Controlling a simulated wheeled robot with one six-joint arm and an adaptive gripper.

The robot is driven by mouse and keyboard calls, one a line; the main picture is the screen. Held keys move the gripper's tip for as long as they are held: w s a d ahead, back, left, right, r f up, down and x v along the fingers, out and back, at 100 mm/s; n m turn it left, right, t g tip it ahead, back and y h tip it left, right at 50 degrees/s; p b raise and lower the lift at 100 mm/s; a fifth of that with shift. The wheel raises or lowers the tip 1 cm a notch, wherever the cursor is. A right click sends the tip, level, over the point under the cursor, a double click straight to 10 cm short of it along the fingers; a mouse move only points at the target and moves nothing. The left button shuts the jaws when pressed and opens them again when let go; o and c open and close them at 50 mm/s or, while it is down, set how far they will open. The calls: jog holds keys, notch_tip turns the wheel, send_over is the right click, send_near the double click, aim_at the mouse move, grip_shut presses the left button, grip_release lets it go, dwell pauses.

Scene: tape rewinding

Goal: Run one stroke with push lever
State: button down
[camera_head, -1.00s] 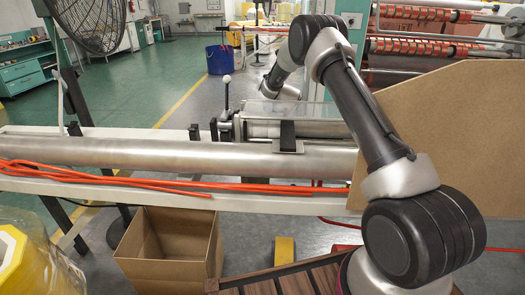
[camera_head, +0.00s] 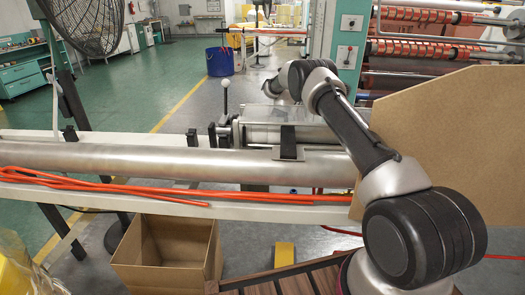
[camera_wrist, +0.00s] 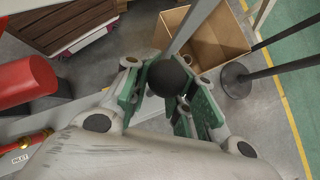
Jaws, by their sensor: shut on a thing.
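In the wrist view, a round black knob (camera_wrist: 170,77) sits between the green-padded fingers of my gripper (camera_wrist: 166,95). A straight grey bar (camera_wrist: 198,25) appears beyond the knob; I take the knob and bar for the push lever, but their joint is hidden. My gripper is shut on the knob. In the head view, my arm reaches over the machine to its far side, and the fingers and black knob cannot be made out there. A separate upright lever with a white ball (camera_head: 225,83) stands at the left end of the clear-covered unit (camera_head: 265,112).
A long metal roller (camera_head: 150,161) and orange strips (camera_head: 100,188) run across the machine. A brown panel (camera_head: 455,130) stands at right. An open cardboard box (camera_head: 165,255) is on the floor below. In the wrist view, a red cylinder (camera_wrist: 30,82) lies at left.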

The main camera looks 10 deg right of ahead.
jog(key=shift+w+d+r+g, duration=0.2)
jog(key=shift+w+d+g, duration=0.1)
jog(key=shift+w+g, duration=0.15)
jog(key=c, duration=1.4)
grip_release()
jog(key=shift+r, duration=0.1)
notch_tip(320, 180, up, 10)
jog(key=shift+f, duration=0.1)
